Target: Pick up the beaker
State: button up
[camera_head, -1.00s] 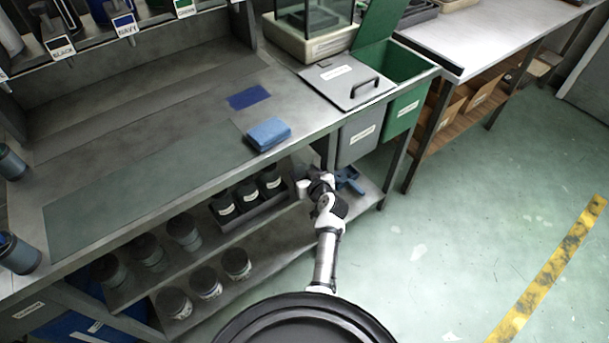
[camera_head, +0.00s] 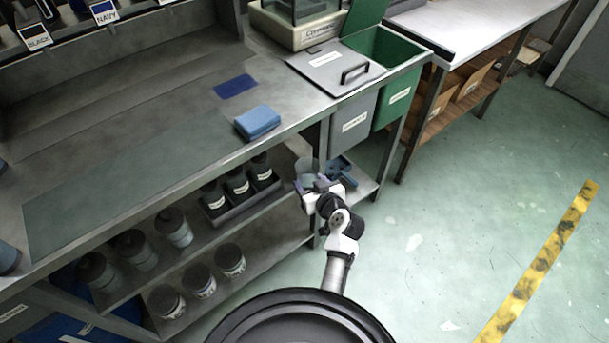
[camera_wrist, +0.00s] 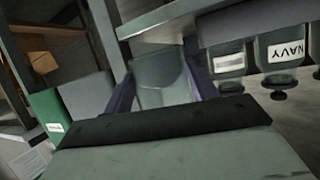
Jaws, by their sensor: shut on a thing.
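The beaker (camera_head: 307,170) is a clear glass vessel at the right end of the upper under-bench shelf, partly hidden by my gripper (camera_head: 311,187). In the wrist view the beaker (camera_wrist: 163,78) sits between the two bluish fingers of my gripper (camera_wrist: 165,92), which are shut on it from both sides. In the head view I cannot tell whether its base touches the shelf.
The workbench (camera_head: 130,150) with a blue sponge (camera_head: 257,122) overhangs the shelf. Open floor (camera_head: 450,230) lies to the right.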

jog(key=s+d+b, duration=0.1)
jog(key=s+d, duration=0.2)
jog(key=s, duration=0.4)
jog(key=shift+s+b, duration=0.15)
jog(key=shift+b, duration=0.25)
dwell(1.8)
